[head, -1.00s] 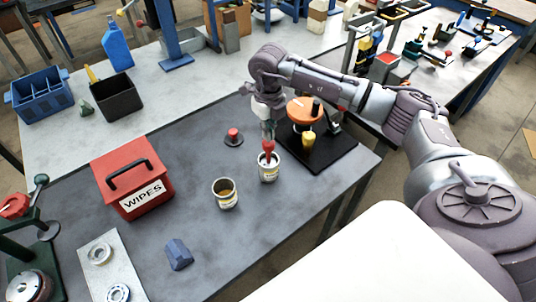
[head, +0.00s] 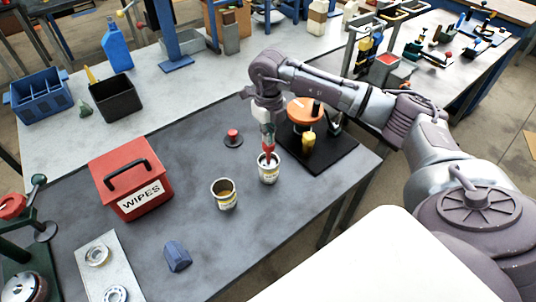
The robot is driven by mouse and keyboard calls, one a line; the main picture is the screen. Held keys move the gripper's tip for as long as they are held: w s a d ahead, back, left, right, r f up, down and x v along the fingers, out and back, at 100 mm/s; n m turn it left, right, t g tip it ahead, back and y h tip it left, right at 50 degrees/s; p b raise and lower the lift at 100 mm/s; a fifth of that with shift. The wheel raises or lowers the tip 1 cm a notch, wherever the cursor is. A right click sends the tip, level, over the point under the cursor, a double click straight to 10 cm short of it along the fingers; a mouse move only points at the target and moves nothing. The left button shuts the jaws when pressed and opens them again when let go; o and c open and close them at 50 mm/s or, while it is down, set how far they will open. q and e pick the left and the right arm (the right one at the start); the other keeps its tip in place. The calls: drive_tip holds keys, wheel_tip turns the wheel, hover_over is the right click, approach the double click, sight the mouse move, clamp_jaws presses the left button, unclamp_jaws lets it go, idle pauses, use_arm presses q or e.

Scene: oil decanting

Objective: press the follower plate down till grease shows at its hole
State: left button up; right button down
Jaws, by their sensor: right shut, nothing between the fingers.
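A white tin with a yellowish label (head: 268,176) stands upright on the dark grey bench top. My right gripper (head: 268,158) points down over it, its red fingertips shut together at the tin's mouth and partly inside. Nothing shows between the fingers. The inside of this tin is mostly hidden, so I cannot make out a follower plate, its hole or any grease there. A second open tin (head: 224,203) with yellow-brown contents stands to its left. A dark disc with a red knob (head: 233,139) lies behind the tins. My left gripper is not in view.
A red wipes box (head: 131,171) stands left of the tins, and a dark blue faceted block (head: 177,255) lies in front. A black-based stand with an orange top (head: 302,111) is close on the right. The bench between box and tins is clear.

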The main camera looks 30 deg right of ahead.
drive_tip(key=shift+s+a+f, duration=0.1)
drive_tip(key=shift+s+f, duration=0.15)
drive_tip(key=shift+f, duration=0.15)
idle(0.7)
drive_tip(key=shift+r, duration=0.1)
drive_tip(key=shift+w+r+p, duration=0.15)
drive_tip(key=shift+r+p, duration=0.2)
drive_tip(key=shift+r, duration=0.3)
drive_tip(key=shift+w+r+p, duration=0.15)
drive_tip(key=shift+r+p, duration=0.15)
drive_tip(key=shift+r, duration=0.3)
drive_tip(key=shift+r+p, duration=0.95)
drive_tip(key=shift+r, duration=0.9)
